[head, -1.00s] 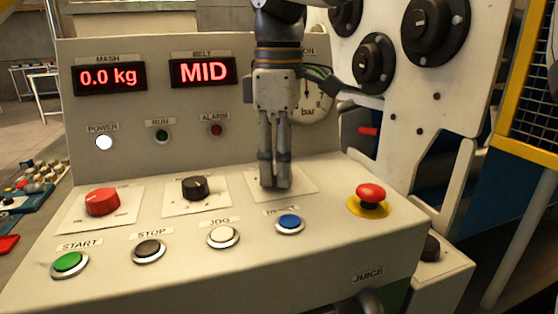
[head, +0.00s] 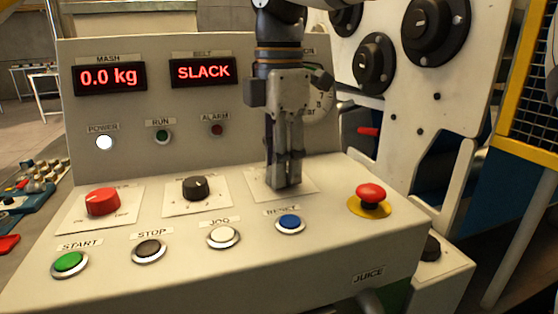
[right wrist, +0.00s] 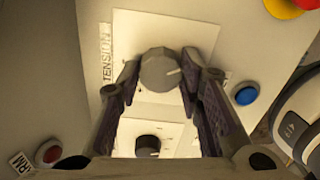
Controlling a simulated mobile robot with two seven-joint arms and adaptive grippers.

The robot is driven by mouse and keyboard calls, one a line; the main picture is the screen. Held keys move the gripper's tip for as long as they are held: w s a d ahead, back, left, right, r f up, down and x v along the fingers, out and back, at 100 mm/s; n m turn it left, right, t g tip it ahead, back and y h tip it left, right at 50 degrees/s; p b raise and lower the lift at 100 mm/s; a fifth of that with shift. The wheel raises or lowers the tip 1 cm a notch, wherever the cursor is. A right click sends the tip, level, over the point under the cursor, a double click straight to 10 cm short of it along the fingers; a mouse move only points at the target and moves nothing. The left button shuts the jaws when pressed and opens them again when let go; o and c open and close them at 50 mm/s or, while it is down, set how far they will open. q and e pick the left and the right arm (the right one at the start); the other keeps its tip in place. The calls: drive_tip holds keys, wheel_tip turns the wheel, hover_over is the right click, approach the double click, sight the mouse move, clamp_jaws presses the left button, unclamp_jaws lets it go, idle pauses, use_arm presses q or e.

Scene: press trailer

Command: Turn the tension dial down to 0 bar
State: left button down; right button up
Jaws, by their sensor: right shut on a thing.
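The tension dial (right wrist: 158,70) is a grey round knob with a light pointer line, beside a TENSION label (right wrist: 107,50) in the right wrist view. My right gripper (head: 285,184) points down at its pale plate (head: 307,186) and is shut on the dial, one finger on each side. In the head view the fingers hide the dial. The bar gauge (head: 323,104) is mostly hidden behind the gripper, so its needle cannot be read. The belt display (head: 203,71) reads SLACK. My left gripper is not in view.
A black knob (head: 197,187) and a red knob (head: 102,202) sit left of the gripper. A blue button (head: 290,223) is just in front, and a red emergency stop (head: 370,196) stands up at the right. Black rollers (head: 374,64) are behind right.

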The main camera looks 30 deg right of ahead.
idle(0.5)
drive_tip(key=o, duration=1.2)
wheel_tip(320, 180, up, 12)
